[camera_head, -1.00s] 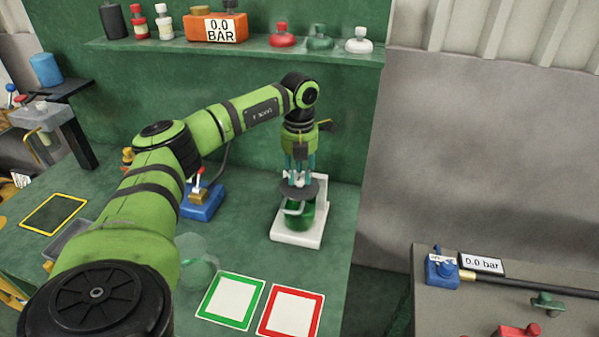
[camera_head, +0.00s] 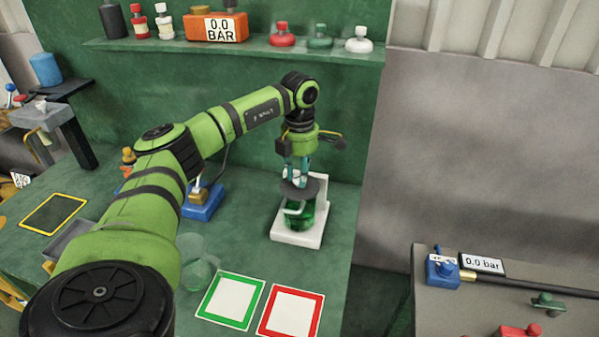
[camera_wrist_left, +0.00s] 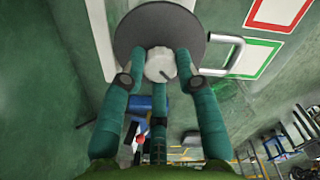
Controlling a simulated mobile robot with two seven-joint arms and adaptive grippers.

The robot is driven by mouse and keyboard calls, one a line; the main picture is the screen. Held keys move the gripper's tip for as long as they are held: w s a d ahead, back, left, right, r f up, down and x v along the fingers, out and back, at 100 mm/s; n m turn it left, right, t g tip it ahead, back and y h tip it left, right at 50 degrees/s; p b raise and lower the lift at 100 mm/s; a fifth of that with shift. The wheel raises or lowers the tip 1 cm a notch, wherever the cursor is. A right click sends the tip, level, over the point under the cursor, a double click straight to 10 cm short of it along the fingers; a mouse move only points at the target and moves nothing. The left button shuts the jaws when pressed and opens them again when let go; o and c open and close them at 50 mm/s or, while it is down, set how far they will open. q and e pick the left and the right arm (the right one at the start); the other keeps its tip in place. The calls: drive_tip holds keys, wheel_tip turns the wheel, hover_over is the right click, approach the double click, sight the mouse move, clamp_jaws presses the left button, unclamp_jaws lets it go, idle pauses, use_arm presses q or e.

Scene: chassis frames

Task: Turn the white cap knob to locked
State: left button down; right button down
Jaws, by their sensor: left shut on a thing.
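The white cap knob (camera_wrist_left: 160,64) sits in the middle of a dark grey round lid in the left wrist view, with a small dark mark on its face. The lid (camera_head: 300,190) tops a green vessel (camera_head: 307,216) with a pale side handle (camera_head: 292,208), standing on a white base (camera_head: 298,238). My left gripper (camera_head: 299,178) points straight down over the lid. Its teal fingers, also in the left wrist view (camera_wrist_left: 160,72), are closed around the knob. In the head view the fingers mostly hide the knob. My right gripper is not in view.
A blue device (camera_head: 203,207) stands left of the white base. A clear glass vessel (camera_head: 195,270), a green-framed square (camera_head: 231,300) and a red-framed square (camera_head: 291,312) are in front. A shelf (camera_head: 250,46) with several caps and bottles runs behind.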

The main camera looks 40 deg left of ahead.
use_arm(q)
drive_tip(key=m, duration=0.4)
drive_tip(key=shift+m, duration=0.3)
drive_tip(key=m, duration=0.4)
drive_tip(key=shift+m, duration=0.3)
drive_tip(key=c, duration=0.9)
unclamp_jaws()
drive_tip(key=shift+r, duration=0.2)
wheel_tip(320, 180, up, 12)
drive_tip(key=shift+f, duration=0.2)
